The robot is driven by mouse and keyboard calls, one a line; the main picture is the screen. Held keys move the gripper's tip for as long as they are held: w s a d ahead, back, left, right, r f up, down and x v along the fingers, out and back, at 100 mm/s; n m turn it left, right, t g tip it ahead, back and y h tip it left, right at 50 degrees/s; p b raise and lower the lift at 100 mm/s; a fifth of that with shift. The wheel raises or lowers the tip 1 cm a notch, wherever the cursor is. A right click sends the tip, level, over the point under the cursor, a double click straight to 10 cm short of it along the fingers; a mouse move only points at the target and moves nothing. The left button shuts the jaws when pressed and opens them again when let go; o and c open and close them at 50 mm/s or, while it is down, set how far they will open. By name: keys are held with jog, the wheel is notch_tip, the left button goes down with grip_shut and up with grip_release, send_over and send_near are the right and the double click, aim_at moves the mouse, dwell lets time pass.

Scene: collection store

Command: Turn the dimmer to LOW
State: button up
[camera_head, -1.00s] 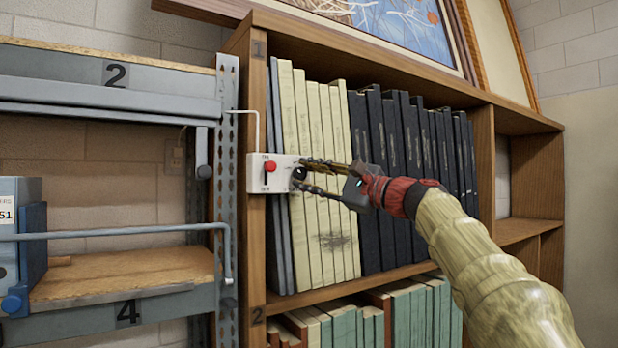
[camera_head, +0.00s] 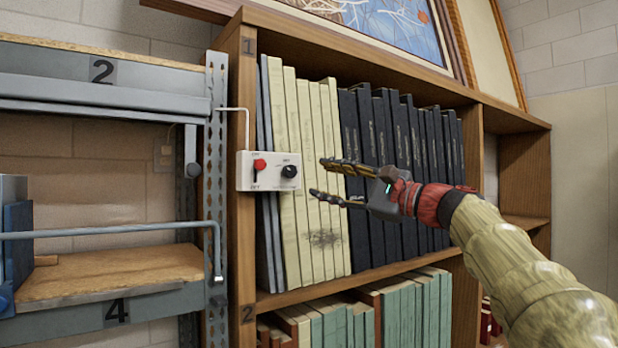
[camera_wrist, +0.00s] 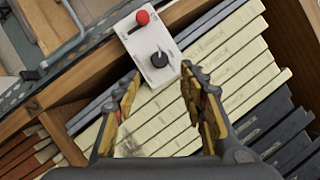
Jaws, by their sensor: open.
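The dimmer is a black round knob (camera_head: 289,171) on the right half of a small white control box (camera_head: 272,185), which is fixed to the front of the bookcase upright. A red-topped switch (camera_head: 260,165) sits on the box's left half. The knob also shows in the wrist view (camera_wrist: 159,59), beyond the fingertips, with a pale pointer mark; its setting is too small to read. My gripper (camera_head: 320,178) is open and empty, to the right of the knob and apart from it. In the wrist view its two fingers (camera_wrist: 160,82) frame the space below the box.
Cream volumes (camera_head: 310,190) and dark volumes (camera_head: 405,165) stand on the shelf behind my gripper. A grey metal rack (camera_head: 214,170) with a projecting rail (camera_head: 110,231) stands left of the box. A thin white conduit (camera_head: 247,125) runs up from the box.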

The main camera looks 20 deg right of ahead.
jog(key=v, duration=0.4)
jog(key=shift+w, duration=0.1)
dwell(0.4)
